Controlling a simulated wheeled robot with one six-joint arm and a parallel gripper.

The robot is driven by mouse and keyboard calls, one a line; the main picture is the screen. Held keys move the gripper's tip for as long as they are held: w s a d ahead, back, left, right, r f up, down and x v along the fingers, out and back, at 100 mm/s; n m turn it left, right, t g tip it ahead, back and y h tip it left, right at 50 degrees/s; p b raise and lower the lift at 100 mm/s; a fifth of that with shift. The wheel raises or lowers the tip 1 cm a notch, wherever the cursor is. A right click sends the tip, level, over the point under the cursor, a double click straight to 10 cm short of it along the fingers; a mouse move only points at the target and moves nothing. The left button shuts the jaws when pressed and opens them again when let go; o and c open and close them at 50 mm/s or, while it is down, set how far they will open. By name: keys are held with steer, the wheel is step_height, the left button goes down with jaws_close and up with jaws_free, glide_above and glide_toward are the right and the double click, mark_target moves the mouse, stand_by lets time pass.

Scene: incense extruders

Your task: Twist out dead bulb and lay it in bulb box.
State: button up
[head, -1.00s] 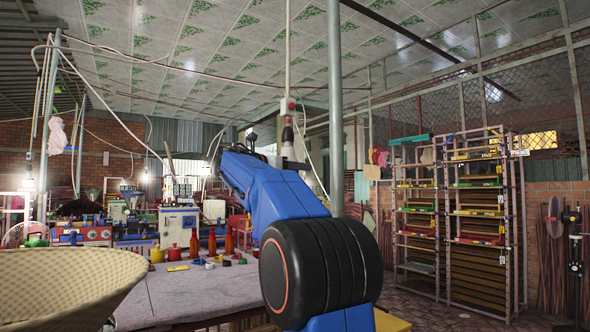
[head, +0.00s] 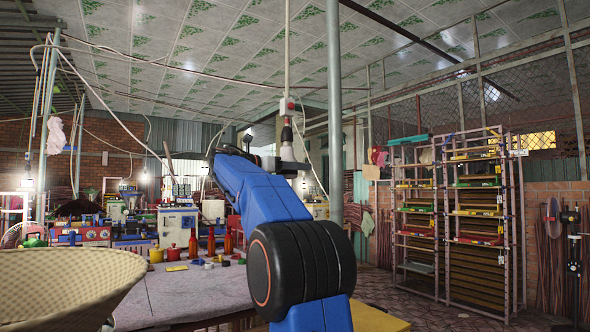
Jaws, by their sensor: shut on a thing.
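I cannot make out the bulb box.
A grey-covered table (head: 185,297) carries bottles and small coloured pots. A large woven basket (head: 60,285) fills the lower left. A metal post (head: 335,110) stands right of the socket. Shelving racks (head: 470,220) stand at the right, with open floor in front.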

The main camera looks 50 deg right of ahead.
steer(key=shift+s+m+g, duration=0.1)
steer(key=shift+m+g, duration=0.4)
steer(key=shift+g, duration=0.2)
steer(key=o, duration=1)
steer(key=shift+a, duration=0.1)
steer(key=v, duration=1.7)
steer(key=shift+a+r, duration=0.15)
steer(key=shift+r, duration=0.1)
